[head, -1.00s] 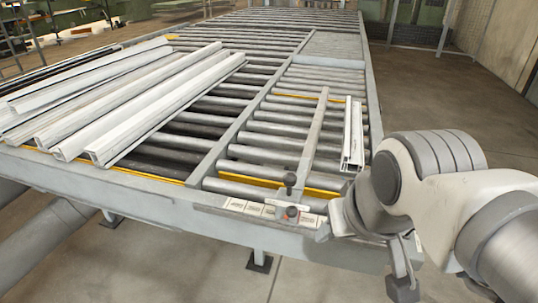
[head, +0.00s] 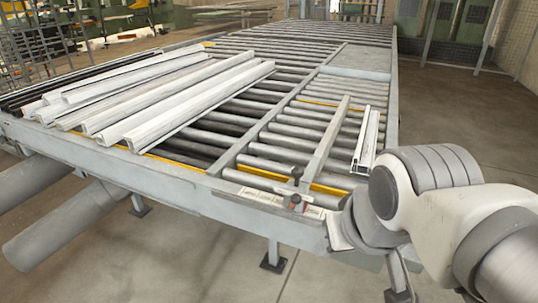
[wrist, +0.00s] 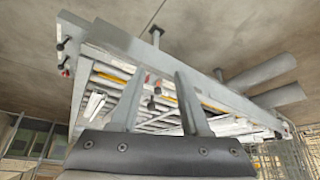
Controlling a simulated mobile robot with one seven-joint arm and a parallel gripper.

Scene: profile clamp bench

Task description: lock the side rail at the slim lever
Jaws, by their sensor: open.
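A grey rail bar (head: 326,144) lies lengthwise over the rollers near the front right of the bench. At its near end a black-knobbed lever (head: 297,173) stands up, with a red part (head: 296,198) below it by a pale scale plate (head: 262,197). I cannot tell how the lever is set. In the tilted wrist view, dark knobs (wrist: 157,90) show between the fingers but farther off, and another pair of black knobs (wrist: 61,45) sits at the bench's left corner. My gripper (wrist: 160,74) is open and empty, apart from the levers. My arm hides part of the bench's right corner.
White profiles (head: 150,95) lie on the rollers at left. A short white profile (head: 367,140) lies right of the rail bar. The bench's grey front beam (head: 150,180) runs across. Open floor (head: 455,110) lies to the right.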

